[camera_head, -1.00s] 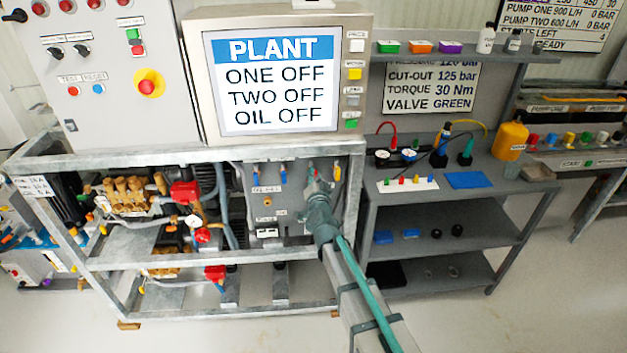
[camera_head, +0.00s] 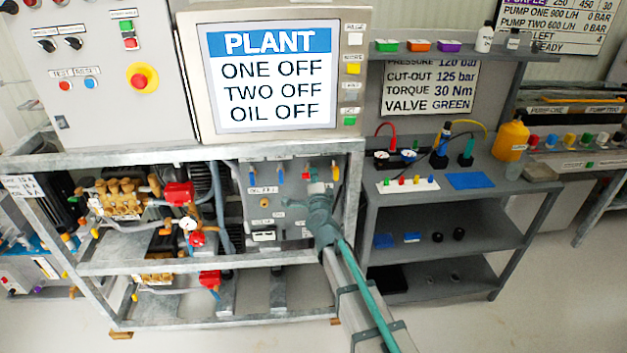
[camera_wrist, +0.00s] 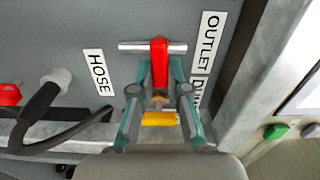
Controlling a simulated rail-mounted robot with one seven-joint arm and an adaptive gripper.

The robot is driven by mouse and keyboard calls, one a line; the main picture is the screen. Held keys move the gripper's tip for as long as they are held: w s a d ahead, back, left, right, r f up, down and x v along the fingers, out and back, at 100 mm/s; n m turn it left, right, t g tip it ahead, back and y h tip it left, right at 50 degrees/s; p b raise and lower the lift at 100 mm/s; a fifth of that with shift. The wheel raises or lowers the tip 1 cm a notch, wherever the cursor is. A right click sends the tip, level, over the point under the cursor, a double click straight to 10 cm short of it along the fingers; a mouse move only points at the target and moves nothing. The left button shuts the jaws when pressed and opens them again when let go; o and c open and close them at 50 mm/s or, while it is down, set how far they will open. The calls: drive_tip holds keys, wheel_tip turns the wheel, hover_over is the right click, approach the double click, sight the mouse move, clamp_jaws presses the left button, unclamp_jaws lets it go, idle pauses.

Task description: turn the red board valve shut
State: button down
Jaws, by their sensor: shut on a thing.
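The red board valve (camera_wrist: 159,62) shows in the wrist view as a red lever. It lies crosswise to a short silver bar (camera_wrist: 130,46) and runs along the same direction as the label lettering. My gripper (camera_wrist: 160,75) has its two teal fingers closed on either side of the lever. In the head view my gripper (camera_head: 318,192) is at the right part of the grey board (camera_head: 262,208), turned sideways. It hides most of the red lever there. A yellow handle (camera_wrist: 158,118) sits between the finger bases in the wrist view.
A blue handle (camera_head: 280,173) and an orange handle (camera_head: 335,172) flank my gripper on the board. A black hose (camera_wrist: 45,115) and another red part (camera_wrist: 9,94) lie left in the wrist view. The frame post (camera_head: 353,190) stands close right.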

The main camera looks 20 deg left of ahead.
drive_tip(key=shift+f+m, duration=0.1)
drive_tip(key=shift+m, duration=0.3)
drive_tip(key=c, duration=1.1)
unclamp_jaws()
drive_tip(key=shift+c, duration=0.2)
drive_tip(key=v, duration=1.2)
